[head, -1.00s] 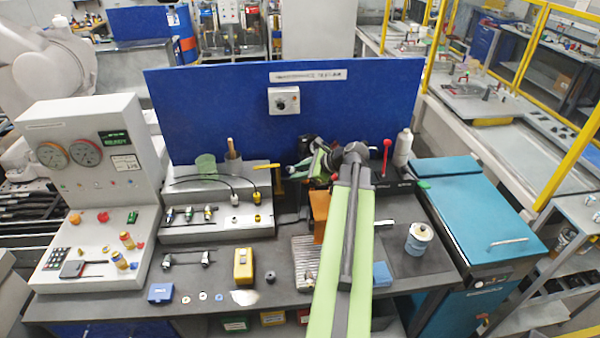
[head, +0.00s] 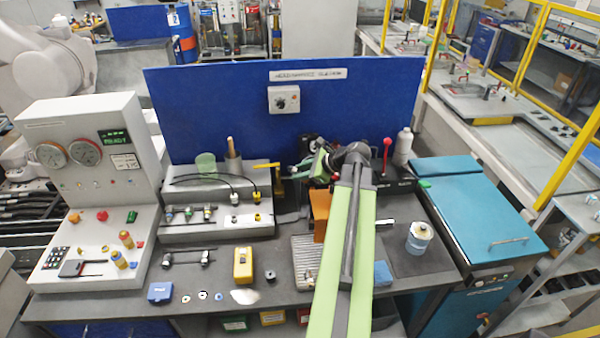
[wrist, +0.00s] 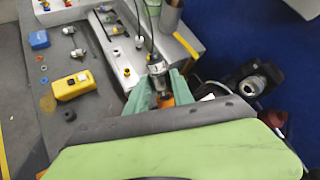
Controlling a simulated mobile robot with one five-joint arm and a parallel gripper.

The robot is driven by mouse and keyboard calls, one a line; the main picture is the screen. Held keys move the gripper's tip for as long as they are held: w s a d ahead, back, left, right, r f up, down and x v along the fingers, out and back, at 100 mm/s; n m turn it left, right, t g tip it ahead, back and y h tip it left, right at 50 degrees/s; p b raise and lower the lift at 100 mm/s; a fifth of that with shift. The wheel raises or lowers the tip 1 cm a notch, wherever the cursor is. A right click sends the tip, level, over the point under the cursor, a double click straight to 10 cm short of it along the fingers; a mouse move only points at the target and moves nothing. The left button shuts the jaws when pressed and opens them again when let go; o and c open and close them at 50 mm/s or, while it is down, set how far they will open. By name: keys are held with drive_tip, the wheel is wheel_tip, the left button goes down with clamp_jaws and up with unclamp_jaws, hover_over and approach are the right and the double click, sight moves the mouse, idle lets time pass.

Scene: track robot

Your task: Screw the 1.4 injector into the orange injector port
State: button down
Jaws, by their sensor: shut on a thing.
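In the wrist view my gripper (wrist: 160,97) has its two pale green fingers closed around a silver, cylindrical injector (wrist: 157,70). Its size marking cannot be read. An orange part (wrist: 166,100) shows just below the injector between the fingers. I cannot tell whether it is the orange port, or whether the injector touches it. In the head view my gripper (head: 318,166) is behind an orange block (head: 320,208), partly hidden by my arm, and the injector cannot be made out there.
A grey rack (head: 218,232) with several fittings and black cables stands left of my gripper. A yellow box (head: 243,265) and a blue box (head: 160,292) lie on the dark bench. A blue panel (head: 220,110) closes off the back.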

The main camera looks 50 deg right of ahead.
drive_tip(key=shift+s+d+f+b, duration=0.35)
drive_tip(key=shift+d+f+b, duration=0.1)
drive_tip(key=shift+f+b, duration=0.1)
drive_tip(key=c, duration=1)
unclamp_jaws()
drive_tip(key=shift+r, duration=0.1)
drive_tip(key=shift+p+v, duration=5.4)
drive_tip(key=shift+v, duration=3.25)
drive_tip(key=shift+c, duration=0.4)
